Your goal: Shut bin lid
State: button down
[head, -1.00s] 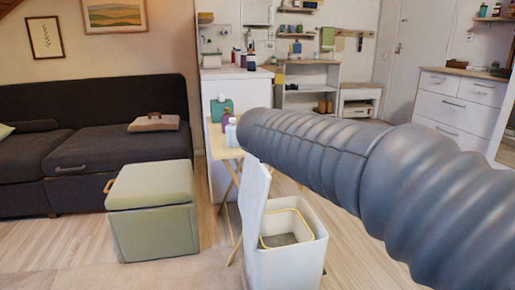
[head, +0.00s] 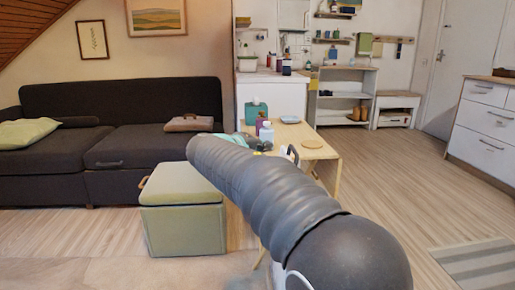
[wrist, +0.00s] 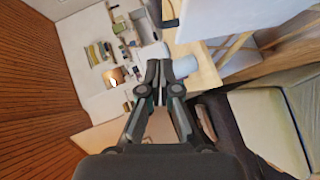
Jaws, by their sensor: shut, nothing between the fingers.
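The bin is mostly or wholly hidden behind my grey arm in the head view now. A large plain white panel (wrist: 240,22) fills the upper right of the wrist view; it looks like the bin's raised lid, seen close up. My gripper (wrist: 159,66) is shut and empty in the wrist view, with its fingertips together. The panel lies above and to the right of the fingertips in that picture, apart from them. The gripper's fingers are not clear in the head view.
A green storage ottoman (head: 183,220) stands left of my arm, before a dark sofa (head: 100,150). A wooden folding table (head: 318,150) with a bottle (head: 266,132) and a teal box (head: 256,112) stands behind my arm. Open floor (head: 400,190) lies to the right.

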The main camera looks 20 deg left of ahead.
aim_at(291, 148)
jog(key=w+d, duration=0.1)
jog(key=w+d+f, duration=0.1)
jog(key=w, duration=0.1)
jog(key=w+d+f, duration=0.1)
jog(key=w, duration=0.1)
jog(key=shift+w+d+f, duration=0.1)
jog(key=shift+w+d, duration=0.1)
jog(key=shift+d, duration=0.15)
jog(key=shift+w+d, duration=0.1)
jog(key=shift+d, duration=0.05)
jog(key=shift+d, duration=0.15)
